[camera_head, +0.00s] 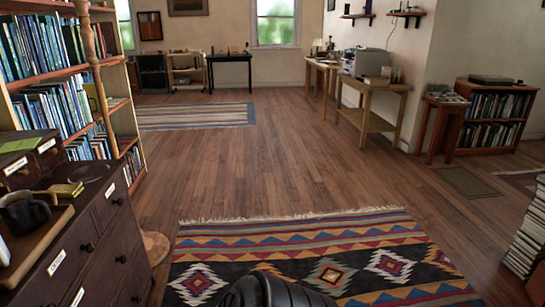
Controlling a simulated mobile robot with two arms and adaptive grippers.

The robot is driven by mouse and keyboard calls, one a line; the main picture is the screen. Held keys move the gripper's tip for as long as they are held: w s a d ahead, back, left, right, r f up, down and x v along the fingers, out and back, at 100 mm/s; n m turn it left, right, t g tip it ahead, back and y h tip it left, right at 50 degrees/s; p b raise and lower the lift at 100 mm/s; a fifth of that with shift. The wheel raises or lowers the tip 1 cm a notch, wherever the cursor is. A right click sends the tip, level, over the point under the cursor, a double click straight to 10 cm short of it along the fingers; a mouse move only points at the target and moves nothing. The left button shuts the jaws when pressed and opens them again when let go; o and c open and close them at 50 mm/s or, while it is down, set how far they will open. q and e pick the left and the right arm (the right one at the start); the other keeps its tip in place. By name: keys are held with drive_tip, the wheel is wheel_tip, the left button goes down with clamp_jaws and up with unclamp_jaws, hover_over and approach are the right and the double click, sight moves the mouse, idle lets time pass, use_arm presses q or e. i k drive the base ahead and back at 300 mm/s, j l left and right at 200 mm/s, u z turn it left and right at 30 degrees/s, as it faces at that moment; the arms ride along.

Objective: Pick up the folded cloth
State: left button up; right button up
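I cannot make out the folded cloth for certain. A small yellow-green item (66,189) lies on the dark wooden drawer cabinet (92,230) at the left; it is too small to tell if it is cloth. Neither of my grippers is in view. Only a black rounded part, likely my own body, shows at the bottom edge.
A black mug (24,214) is on the cabinet. A tall bookshelf (118,95) stands behind it. A patterned rug (330,262) covers the floor ahead, with bare wood floor (290,150) beyond. A book stack (527,235) rises at the right edge; a wooden table (375,122) stands farther back.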

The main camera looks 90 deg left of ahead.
sight(70, 190)
drive_tip(key=u, duration=4.15)
